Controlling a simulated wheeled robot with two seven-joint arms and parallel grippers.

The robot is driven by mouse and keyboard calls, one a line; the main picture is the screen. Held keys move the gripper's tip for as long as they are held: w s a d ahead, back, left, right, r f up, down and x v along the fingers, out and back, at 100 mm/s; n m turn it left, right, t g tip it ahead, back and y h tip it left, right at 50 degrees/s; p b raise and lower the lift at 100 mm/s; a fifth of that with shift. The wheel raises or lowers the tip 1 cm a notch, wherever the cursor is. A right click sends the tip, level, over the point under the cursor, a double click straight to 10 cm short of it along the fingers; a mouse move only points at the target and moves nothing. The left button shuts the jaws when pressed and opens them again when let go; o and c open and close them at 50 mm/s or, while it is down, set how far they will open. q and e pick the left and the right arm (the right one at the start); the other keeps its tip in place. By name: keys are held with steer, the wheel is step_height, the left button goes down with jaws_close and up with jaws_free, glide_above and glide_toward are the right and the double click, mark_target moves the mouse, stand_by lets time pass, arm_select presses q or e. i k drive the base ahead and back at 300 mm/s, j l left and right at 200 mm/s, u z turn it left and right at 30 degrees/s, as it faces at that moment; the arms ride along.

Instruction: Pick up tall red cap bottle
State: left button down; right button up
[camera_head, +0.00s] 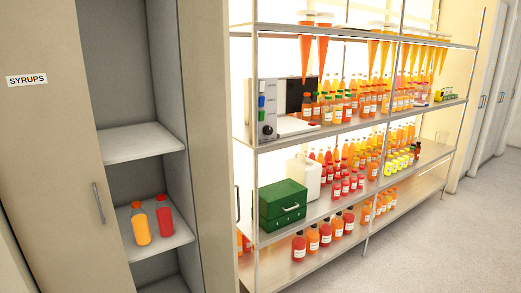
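Two bottles stand upright side by side on a lower shelf of the open cabinet at left. One is an orange bottle (141,228) and the other a red bottle (165,218), slightly behind and to its right. I cannot tell which one is the tall red cap bottle. Neither of my grippers is in view.
The cabinet door (45,120) with a SYRUPS label (27,79) stands at left. The cabinet's upper shelf (143,142) is empty. The rack holds a green box (283,203), a white jug (304,177) and a grey machine (265,108). The floor (440,235) at right is clear.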

mark_target(163, 210)
steer(key=u, duration=0.25)
steer(key=i+l+u, duration=0.15)
steer(key=l+u, duration=0.15)
steer(key=u, duration=0.15)
steer(key=i+l+u, duration=0.1)
steer(key=l+u, duration=0.2)
steer(key=u, duration=0.2)
steer(key=l+u, duration=0.4)
steer(key=l, duration=2)
steer(key=i+j, duration=0.4)
steer(key=j, duration=0.15)
